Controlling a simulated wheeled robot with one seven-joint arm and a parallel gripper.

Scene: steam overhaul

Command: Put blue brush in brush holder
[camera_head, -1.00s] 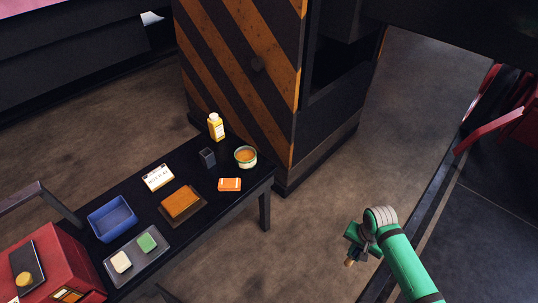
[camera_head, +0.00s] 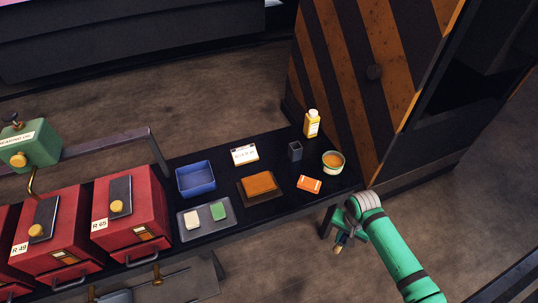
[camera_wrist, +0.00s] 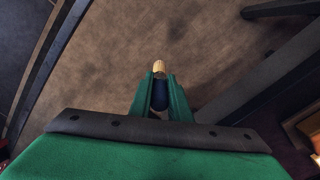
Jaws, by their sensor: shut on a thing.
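My gripper (camera_head: 343,236) is shut on the blue brush (camera_wrist: 160,96). In the wrist view the dark blue part sits between the two green fingers, and a tan end (camera_wrist: 159,69) sticks out past them. In the head view only a small tan tip (camera_head: 338,249) shows below the gripper. The brush holder appears to be the small dark grey square cup (camera_head: 295,151), standing upright near the table's right end. My gripper is apart from it, to the lower right, off the table's front right corner.
The black table (camera_head: 290,199) also bears a yellow bottle (camera_head: 312,124), a round tin (camera_head: 333,162), an orange box (camera_head: 309,184), an orange sponge-like block (camera_head: 260,183), a white card (camera_head: 244,154) and a blue bin (camera_head: 196,180). Red boxes (camera_head: 130,215) stand left. A striped cabinet (camera_head: 360,90) rises behind.

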